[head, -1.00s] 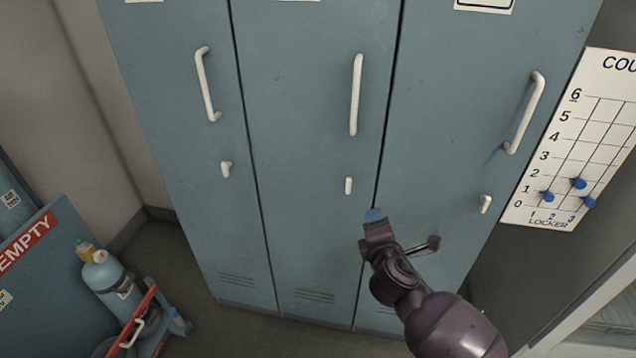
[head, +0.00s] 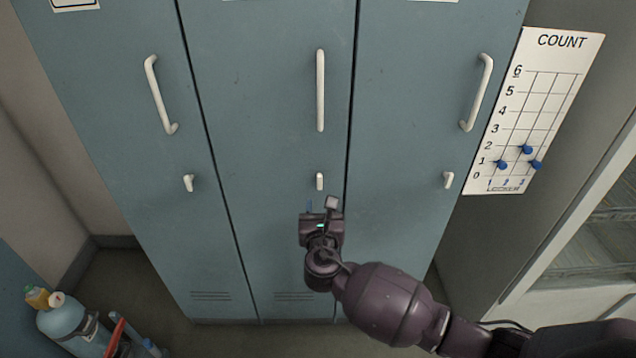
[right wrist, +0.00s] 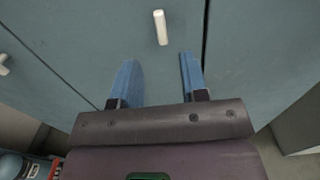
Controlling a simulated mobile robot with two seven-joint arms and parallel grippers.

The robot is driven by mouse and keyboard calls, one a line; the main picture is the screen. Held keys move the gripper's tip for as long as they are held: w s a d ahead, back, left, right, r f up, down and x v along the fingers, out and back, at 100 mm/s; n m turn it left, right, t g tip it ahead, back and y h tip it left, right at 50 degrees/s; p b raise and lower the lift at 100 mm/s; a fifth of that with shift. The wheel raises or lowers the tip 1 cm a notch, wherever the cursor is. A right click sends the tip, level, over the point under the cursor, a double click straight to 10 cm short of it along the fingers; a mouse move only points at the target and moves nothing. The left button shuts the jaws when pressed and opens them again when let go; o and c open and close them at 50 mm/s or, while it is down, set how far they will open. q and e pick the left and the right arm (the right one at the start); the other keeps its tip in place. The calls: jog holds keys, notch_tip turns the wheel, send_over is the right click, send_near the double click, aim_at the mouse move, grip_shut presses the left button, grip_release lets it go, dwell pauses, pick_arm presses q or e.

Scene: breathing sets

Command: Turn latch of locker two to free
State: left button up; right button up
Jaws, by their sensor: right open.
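The middle locker (head: 270,120) is shut, with a long white handle (head: 320,90) and a small white latch (head: 320,181) below it; the latch stands upright. It also shows in the right wrist view (right wrist: 160,27), just beyond the fingertips. My right gripper (head: 320,205) is just below the latch, open and empty, and its two blue fingers show in the right wrist view (right wrist: 160,75). The latch lies in line with the gap between the fingers and apart from them. No number label is readable on this locker. My left gripper is not in view.
The left latch (head: 188,183) and right latch (head: 448,180) are on the neighbouring lockers. A count board (head: 560,60) with blue pegs hangs at the right.

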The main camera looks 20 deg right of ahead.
aim_at(320, 182)
jog(key=x, duration=0.9)
jog(key=shift+w+b, duration=0.1)
jog(key=shift+b, duration=0.3)
jog(key=shift+c, duration=0.3)
grip_shut()
